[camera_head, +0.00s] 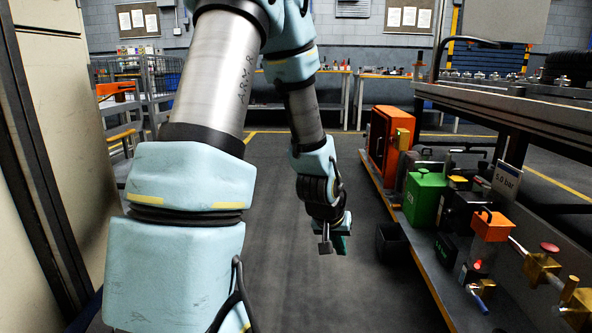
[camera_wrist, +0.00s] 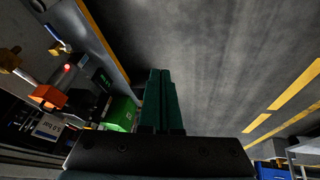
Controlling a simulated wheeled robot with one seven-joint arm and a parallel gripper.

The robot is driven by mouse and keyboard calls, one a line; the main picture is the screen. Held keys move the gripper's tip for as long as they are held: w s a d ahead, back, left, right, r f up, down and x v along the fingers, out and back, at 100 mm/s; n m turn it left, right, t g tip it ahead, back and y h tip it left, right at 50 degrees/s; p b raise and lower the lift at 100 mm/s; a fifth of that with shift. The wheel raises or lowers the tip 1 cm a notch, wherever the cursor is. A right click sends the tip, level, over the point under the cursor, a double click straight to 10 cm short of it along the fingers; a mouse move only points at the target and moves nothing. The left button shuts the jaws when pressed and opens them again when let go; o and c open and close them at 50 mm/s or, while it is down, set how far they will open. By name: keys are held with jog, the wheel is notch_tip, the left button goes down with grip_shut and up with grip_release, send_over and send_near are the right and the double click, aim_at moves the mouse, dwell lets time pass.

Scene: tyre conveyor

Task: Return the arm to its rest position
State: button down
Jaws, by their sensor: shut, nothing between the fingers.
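My arm hangs down through the middle of the head view, with pale blue joint covers and grey metal links. My gripper (camera_head: 335,248) is at its lower end, pointing down over the open floor, to the left of the conveyor's side equipment. In the wrist view its two green fingers (camera_wrist: 162,100) lie side by side, shut, with nothing visible between them. The gripper appears apart from everything around it.
On the right are a conveyor (camera_head: 520,105), a green box (camera_head: 424,197), an orange cabinet (camera_head: 381,145), an orange valve block (camera_head: 491,226) and a black bin (camera_head: 392,242). A beige cabinet (camera_head: 60,120) stands close on the left. The grey floor (camera_head: 300,295) between is clear.

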jog(key=s+a+r+n+g+y, duration=0.15)
jog(key=s+a+r, duration=0.3)
jog(key=a, duration=0.45)
jog(key=s+a+r+n+g+y, duration=0.15)
jog(key=s+a+r, duration=0.3)
jog(key=a, duration=0.45)
notch_tip(320, 180, up, 36)
jog(key=p, duration=3.6)
jog(key=shift+s+d+f+m+p, duration=0.15)
jog(key=shift+f+m+p, duration=0.05)
jog(key=shift+m+p, duration=0.15)
